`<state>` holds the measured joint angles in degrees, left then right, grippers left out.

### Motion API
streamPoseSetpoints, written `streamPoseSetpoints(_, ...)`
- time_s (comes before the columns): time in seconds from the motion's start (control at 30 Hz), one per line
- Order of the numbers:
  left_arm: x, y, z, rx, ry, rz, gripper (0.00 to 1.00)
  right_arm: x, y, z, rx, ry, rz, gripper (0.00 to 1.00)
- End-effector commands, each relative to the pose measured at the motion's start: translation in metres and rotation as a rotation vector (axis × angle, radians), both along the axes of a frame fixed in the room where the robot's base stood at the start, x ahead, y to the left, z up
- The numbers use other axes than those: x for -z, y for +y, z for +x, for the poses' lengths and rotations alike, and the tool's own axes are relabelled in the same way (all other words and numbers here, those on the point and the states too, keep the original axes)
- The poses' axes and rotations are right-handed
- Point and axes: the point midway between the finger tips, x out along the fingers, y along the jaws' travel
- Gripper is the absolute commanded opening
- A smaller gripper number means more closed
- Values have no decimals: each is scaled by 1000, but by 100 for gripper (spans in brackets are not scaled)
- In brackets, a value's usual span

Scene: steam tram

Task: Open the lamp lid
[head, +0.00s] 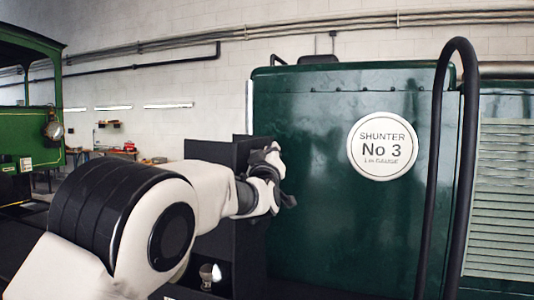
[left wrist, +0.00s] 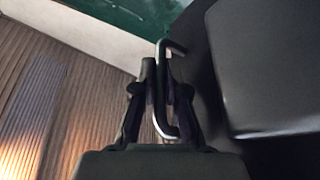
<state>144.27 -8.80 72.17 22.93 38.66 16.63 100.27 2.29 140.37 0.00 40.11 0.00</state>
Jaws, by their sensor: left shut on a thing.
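My left gripper (head: 270,172) is at the right side of a tall black box-like thing (head: 247,245), in front of the green tram body. In the left wrist view, my left gripper (left wrist: 162,80) is shut on a bent metal rod handle (left wrist: 161,115), which stands between the fingers with its hooked end past the fingertips. A smooth black panel (left wrist: 265,65) with rounded corners lies right of the fingers. I cannot tell for sure whether it is the lamp lid. In the head view my arm hides part of the black box, and the handle cannot be made out.
The green tram body (head: 320,220) with a round white sign (head: 382,146) stands close behind the gripper. A black curved handrail (head: 436,170) rises at the right. A small white light (head: 210,272) is low beside my arm. A workbench (head: 155,160) is far back left.

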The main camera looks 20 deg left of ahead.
Motion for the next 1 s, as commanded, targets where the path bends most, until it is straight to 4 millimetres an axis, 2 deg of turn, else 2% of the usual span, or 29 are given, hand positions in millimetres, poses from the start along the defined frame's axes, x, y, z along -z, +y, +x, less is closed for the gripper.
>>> streamPoseSetpoints(0.03, -9, -2, -2, 2, -17, 3, 0, -1, 0, 0, 0, 0, 0, 40)
streamPoseSetpoints(0.13, -9, -2, -2, 3, -16, 3, 0, -1, 0, 0, 0, 0, 0, 40)
streamPoseSetpoints(0.17, -9, -2, -2, 2, -15, 3, 19, -1, 0, 0, 0, 0, 0, 40)
streamPoseSetpoints(0.2, -8, -2, -2, 2, -14, 3, 23, -1, 0, 0, 0, 0, 0, 40)
streamPoseSetpoints(0.77, -1, -1, -4, 1, -2, 1, 23, 0, 0, 0, 0, 0, 0, 40)
streamPoseSetpoints(0.87, 3, -3, -14, 1, -1, 3, 23, 0, 0, 0, 0, 0, 0, 40)
streamPoseSetpoints(1.0, 13, -7, -43, 1, -1, 4, 23, 0, 0, 0, 0, 0, 0, 40)
